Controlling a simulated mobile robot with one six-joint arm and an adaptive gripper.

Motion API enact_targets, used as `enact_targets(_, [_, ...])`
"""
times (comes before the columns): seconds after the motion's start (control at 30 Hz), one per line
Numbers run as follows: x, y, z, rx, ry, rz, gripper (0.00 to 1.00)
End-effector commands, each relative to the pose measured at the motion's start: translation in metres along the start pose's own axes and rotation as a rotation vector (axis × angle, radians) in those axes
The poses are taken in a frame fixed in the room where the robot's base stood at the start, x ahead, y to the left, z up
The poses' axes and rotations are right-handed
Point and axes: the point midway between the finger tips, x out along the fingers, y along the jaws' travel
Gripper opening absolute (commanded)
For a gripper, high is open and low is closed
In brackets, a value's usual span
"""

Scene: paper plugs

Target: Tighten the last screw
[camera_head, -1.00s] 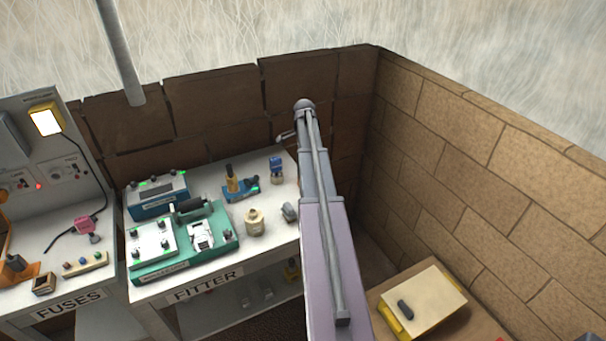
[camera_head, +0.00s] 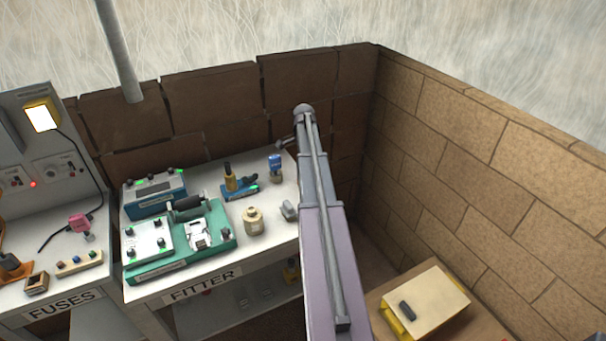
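My arm rises from the bottom middle of the head view and passes the right end of the fitter bench (camera_head: 199,283). The gripper itself cannot be made out; the far end of the arm points away from me. On the bench is a green machine (camera_head: 185,242) with a white panel, dark knobs and a black roller. Behind it is a blue box (camera_head: 154,194) with knobs and green lights. A small blue stand (camera_head: 240,188) holds a yellow-and-dark tool (camera_head: 230,178). No screw can be told apart at this size.
A cream jar (camera_head: 252,220), a small grey part (camera_head: 289,210) and a blue-topped item (camera_head: 275,168) stand on the bench's right side. The fuses bench (camera_head: 20,295) is at left. A cream box (camera_head: 434,301) lies at lower right. Brick walls close the corner.

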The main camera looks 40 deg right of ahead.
Motion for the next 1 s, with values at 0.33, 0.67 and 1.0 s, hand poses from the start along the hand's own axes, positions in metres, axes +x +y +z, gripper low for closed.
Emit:
enact_targets(0.33, [0.0094,-0.0002,0.0005,-0.001,0.000,0.000,0.69])
enact_targets(0.67, [0.0089,-0.0003,0.0008,-0.001,0.000,0.000,0.42])
enact_targets(1.0, [0.0090,-0.0005,0.0010,-0.001,0.000,0.000,0.00])
